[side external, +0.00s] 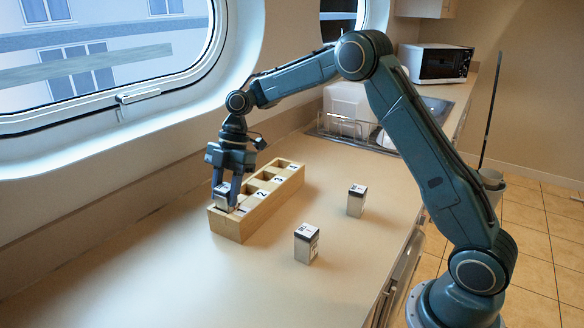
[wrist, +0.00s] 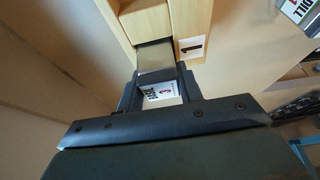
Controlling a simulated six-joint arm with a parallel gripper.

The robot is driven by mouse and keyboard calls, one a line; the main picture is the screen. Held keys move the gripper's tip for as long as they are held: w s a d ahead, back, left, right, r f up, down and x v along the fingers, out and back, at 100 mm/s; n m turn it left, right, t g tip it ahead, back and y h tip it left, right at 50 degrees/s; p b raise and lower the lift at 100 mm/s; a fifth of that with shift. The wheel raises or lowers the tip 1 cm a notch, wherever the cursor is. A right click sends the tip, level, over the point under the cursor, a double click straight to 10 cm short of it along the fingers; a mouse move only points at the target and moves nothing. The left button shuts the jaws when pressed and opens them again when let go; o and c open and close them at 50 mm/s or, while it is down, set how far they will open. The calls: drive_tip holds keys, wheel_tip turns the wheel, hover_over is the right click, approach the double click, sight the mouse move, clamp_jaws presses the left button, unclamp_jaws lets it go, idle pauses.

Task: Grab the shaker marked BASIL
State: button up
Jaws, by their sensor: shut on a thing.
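My gripper (side external: 228,197) is shut on a small box-shaped shaker (side external: 221,198) with a light label at the near end of the wooden rack (side external: 232,229). The held shaker also shows between the fingers in the wrist view (wrist: 160,92); its printed label is too small and tilted to read surely. It is at the compartment marked 1; how deep it sits there I cannot tell. Two other shakers stand upright on the counter right of the rack: a nearer one (side external: 307,244) and a farther one (side external: 356,201). A shaker marked DILL (wrist: 296,10) shows at the wrist view's top right.
The rack has a row of numbered compartments running away from the near end. A dish rack (side external: 345,128) and a microwave (side external: 435,63) stand farther back. The window wall is close on the left. The counter's front left is clear.

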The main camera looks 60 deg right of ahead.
sight(225, 188)
drive_tip(key=shift+r, duration=4.95)
